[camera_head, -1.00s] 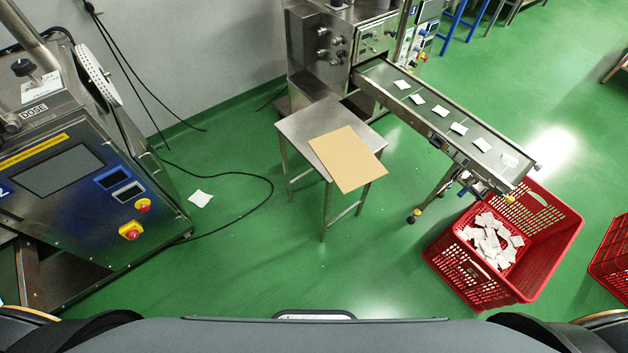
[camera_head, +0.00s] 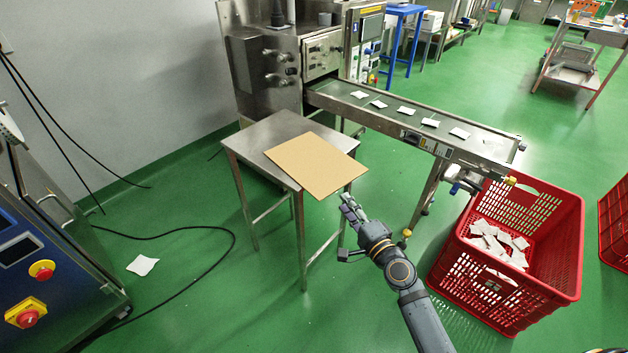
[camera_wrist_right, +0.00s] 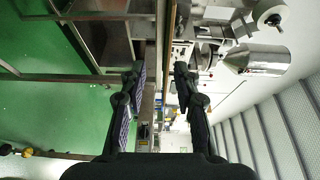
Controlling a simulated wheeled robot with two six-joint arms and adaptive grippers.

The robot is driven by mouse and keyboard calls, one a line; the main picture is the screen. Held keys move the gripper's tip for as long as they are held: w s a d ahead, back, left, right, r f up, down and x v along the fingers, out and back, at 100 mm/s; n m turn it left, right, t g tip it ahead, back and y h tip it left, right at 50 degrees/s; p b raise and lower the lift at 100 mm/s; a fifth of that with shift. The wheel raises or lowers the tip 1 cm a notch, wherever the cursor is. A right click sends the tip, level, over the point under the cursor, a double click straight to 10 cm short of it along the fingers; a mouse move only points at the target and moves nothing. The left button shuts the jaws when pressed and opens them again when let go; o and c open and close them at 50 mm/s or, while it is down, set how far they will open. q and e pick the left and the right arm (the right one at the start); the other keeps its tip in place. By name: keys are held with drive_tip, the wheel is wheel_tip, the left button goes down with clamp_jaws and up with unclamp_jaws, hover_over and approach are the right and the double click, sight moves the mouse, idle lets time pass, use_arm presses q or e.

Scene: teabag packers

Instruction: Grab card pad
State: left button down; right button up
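The card pad (camera_head: 316,165) is a flat tan sheet lying on the small steel table (camera_head: 275,128). Its near right corner reaches past the table's front edge. My right gripper (camera_head: 350,203) is just in front of that overhanging edge, close to the pad. In the right wrist view my right gripper (camera_wrist_right: 161,78) is open, with a clear gap between its fingers. A thin brown strip, which looks like the pad's edge (camera_wrist_right: 168,35), runs ahead in line with that gap. My left gripper is not in view.
A conveyor (camera_head: 415,126) with several white teabags runs behind and right of the table. A red crate (camera_head: 545,280) with teabags stands at right. A dosing machine (camera_head: 45,250) is at left. A black cable (camera_head: 205,228) and a white packet (camera_head: 142,265) lie on the green floor.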

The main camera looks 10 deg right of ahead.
sight(328, 180)
drive_tip(key=x, duration=0.6)
drive_tip(key=r+p+x, duration=0.1)
drive_tip(key=x, duration=0.2)
drive_tip(key=shift+w+a+r, duration=0.1)
drive_tip(key=shift+w+a, duration=0.2)
drive_tip(key=shift+a, duration=0.05)
drive_tip(key=shift+w+a, duration=0.1)
drive_tip(key=shift+w, duration=0.3)
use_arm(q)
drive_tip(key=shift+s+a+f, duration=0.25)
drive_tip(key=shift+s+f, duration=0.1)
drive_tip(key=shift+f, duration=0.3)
use_arm(e)
drive_tip(key=shift+c, duration=0.3)
clamp_jaws()
